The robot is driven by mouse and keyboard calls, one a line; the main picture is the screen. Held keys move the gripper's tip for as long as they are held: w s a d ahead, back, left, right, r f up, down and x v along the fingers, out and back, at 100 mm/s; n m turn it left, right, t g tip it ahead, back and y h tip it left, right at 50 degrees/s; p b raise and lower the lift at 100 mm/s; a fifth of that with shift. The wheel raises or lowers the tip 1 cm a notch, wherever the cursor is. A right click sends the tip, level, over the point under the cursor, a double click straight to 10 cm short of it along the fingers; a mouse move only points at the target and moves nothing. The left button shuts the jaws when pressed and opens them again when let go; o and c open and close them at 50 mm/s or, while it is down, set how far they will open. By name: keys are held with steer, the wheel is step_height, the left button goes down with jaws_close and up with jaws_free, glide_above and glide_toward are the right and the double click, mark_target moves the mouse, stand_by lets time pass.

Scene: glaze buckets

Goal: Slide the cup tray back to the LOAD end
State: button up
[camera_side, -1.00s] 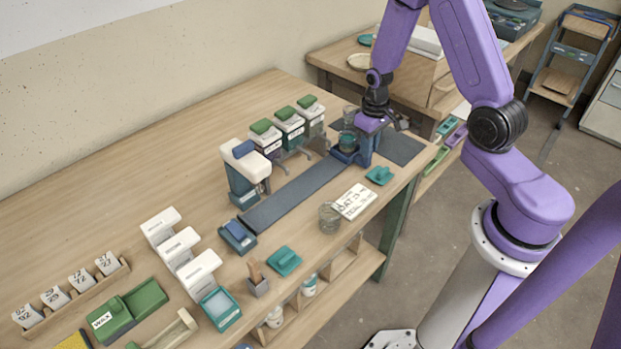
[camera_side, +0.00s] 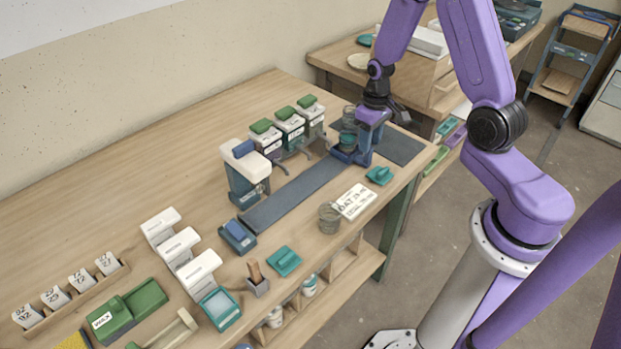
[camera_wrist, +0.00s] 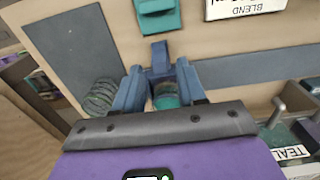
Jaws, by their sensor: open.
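The cup tray (camera_side: 342,157) is a small blue carrier at the far right end of the dark track (camera_side: 290,197). A clear cup with teal contents (camera_side: 347,142) stands in it, and the cup also shows in the wrist view (camera_wrist: 165,97). My gripper (camera_side: 368,152) is low at the tray's right side in the side view. In the wrist view my gripper (camera_wrist: 160,82) has its two blue fingers apart, with the cup and a small blue upright (camera_wrist: 160,54) showing between them. Whether the fingers touch the tray is hidden. No LOAD marking is readable.
Several white dispensers with green tops (camera_side: 290,122) line the track's back side. A white-and-blue station (camera_side: 245,170) stands by its left end. An empty glass (camera_side: 330,217), a label card (camera_side: 355,202) and a teal block (camera_side: 379,175) lie in front. Stacked glasses (camera_wrist: 100,97) stand near my gripper.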

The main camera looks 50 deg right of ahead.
steer(key=shift+r, duration=2.45)
steer(key=shift+a+r, duration=0.1)
steer(key=shift+a, duration=0.1)
steer(key=s+a+r+n, duration=0.3)
steer(key=s+a+r, duration=0.1)
steer(key=a, duration=0.3)
steer(key=s+a+r+n, duration=0.3)
steer(key=s+a+n, duration=0.15)
steer(key=a, duration=0.25)
steer(key=s+a+r+n, duration=0.1)
steer(key=s+r+n, duration=0.1)
steer(key=s, duration=0.5)
steer(key=s+a+r+n, duration=0.1)
steer(key=s+r+n, duration=0.1)
steer(key=s, duration=0.5)
steer(key=shift+s+a+r+n, duration=0.2)
steer(key=shift+s+r+n, duration=0.2)
steer(key=shift+n, duration=0.15)
